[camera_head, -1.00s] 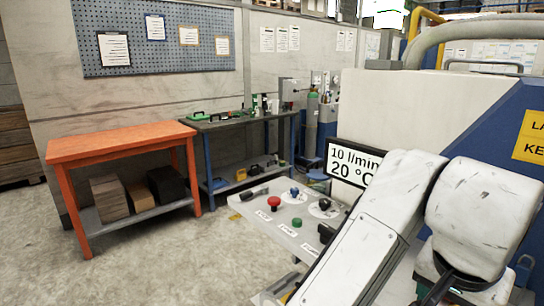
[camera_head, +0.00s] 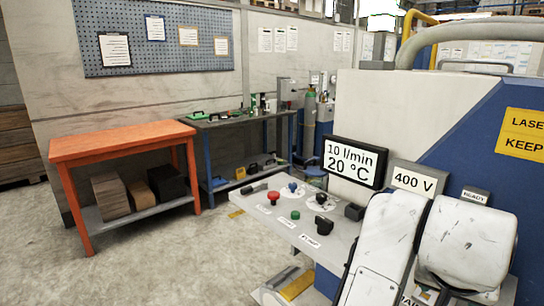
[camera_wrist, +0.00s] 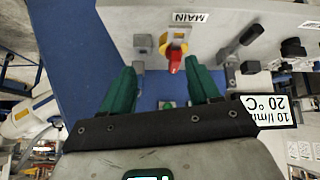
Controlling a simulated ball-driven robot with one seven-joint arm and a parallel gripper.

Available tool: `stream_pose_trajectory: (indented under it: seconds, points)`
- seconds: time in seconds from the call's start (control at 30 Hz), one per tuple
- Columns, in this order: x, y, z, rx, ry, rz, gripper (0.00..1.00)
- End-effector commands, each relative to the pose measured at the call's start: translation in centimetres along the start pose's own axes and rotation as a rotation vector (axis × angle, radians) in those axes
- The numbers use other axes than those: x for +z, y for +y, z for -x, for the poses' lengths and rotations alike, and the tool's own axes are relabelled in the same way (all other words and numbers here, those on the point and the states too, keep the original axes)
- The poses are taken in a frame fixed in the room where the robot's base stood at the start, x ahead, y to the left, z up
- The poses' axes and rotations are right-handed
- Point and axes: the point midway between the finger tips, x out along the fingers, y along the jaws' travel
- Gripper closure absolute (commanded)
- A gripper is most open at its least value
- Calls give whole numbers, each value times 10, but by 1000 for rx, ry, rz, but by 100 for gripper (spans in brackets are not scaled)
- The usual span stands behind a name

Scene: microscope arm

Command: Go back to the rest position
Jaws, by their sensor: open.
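My gripper (camera_wrist: 163,88) shows in the wrist view with two green fingers spread apart and nothing between them. Beyond the fingertips is a red and yellow rotary switch (camera_wrist: 174,56) under a MAIN label (camera_wrist: 190,17); the fingers look apart from it. In the head view my white arm covers the lower right, and the gripper itself is out of that view. The control panel (camera_head: 262,222) carries a red button (camera_head: 273,197), a green button (camera_head: 295,215), a blue knob (camera_head: 292,187) and black knobs.
A screen (camera_head: 355,162) reads 10 l/min and 20 °C, beside a 400 V sign (camera_head: 416,180). The blue and white machine (camera_head: 430,115) stands behind my arm. An orange table (camera_head: 115,145) and a dark workbench (camera_head: 235,122) stand at the left. The floor before them is clear.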

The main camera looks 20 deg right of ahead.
Motion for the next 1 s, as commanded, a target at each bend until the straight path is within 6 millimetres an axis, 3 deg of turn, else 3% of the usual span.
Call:
stream_pose_trajectory:
  seconds: [0.13,0.27,0.47,0.57,0.73,0.9,1.0]
  points:
    - [-2,0,-24,5,74,136,39]
    - [8,-5,-50,-14,110,291,39]
    - [52,-10,-94,-73,82,529,39]
    - [89,-9,-117,-119,28,642,39]
    - [171,3,-148,-220,-118,803,39]
    - [259,21,-158,-335,-290,898,39]
    - [297,30,-157,-387,-367,923,39]
